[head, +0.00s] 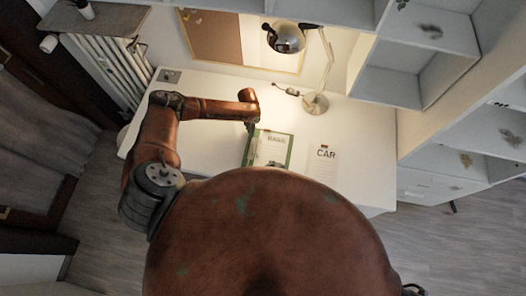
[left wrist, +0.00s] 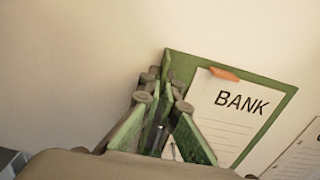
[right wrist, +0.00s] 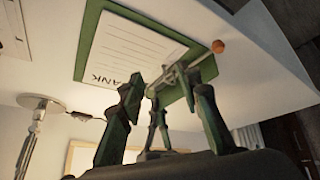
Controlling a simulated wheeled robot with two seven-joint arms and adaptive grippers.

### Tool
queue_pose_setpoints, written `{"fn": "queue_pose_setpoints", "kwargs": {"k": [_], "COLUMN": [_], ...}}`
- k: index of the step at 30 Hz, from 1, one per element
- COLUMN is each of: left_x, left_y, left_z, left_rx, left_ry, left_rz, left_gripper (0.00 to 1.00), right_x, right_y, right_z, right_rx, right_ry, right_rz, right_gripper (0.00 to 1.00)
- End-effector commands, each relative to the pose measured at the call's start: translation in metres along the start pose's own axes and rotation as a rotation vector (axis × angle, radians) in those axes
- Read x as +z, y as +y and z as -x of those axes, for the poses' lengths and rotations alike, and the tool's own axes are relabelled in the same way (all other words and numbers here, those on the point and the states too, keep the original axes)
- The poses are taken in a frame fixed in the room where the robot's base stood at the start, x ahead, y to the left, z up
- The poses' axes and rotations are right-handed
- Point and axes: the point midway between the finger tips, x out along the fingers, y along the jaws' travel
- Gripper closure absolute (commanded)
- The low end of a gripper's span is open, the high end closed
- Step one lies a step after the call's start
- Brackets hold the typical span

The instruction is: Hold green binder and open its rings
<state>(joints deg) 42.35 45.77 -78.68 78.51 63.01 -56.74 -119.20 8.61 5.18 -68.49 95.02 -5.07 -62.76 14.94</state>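A green binder (head: 290,155) lies on the white desk, with a lined sheet marked BANK (left wrist: 240,102). In the right wrist view, a metal ring mechanism (right wrist: 178,75) shows at one side of the binder, with a rod ending in an orange ball (right wrist: 218,46). My left gripper (left wrist: 161,82) points down by the binder's left edge. Its tips are close together; whether they grip the edge is unclear. My right gripper (right wrist: 168,90) has its fingers apart, with the ring mechanism beyond them. My body hides the right gripper in the head view.
A sheet marked CAR (head: 323,162) lies right of the binder. A desk lamp (head: 316,103) stands behind. Shelves (head: 408,65) stand at the right. The desk left of the binder is clear.

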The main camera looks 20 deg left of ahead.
Motion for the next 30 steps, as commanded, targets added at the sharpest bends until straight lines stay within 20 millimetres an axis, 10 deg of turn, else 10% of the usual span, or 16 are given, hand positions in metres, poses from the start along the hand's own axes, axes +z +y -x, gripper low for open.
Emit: {"fn": "queue_pose_setpoints", "kwargs": {"k": [9, 30], "left_x": [0.000, 0.000], "left_y": [0.001, 0.001], "left_z": [0.000, 0.000], "left_rx": [0.001, 0.002], "left_ry": [-0.001, -0.001], "left_rz": [0.000, 0.001], "left_gripper": [1.00, 1.00], "right_x": [-0.008, -0.003], "right_y": [-0.079, -0.093], "right_z": [0.008, -0.063], "right_rx": [-0.107, -0.114], "right_ry": [-0.063, -0.070], "right_rz": [-0.031, -0.034], "right_gripper": [0.68, 0.68]}}
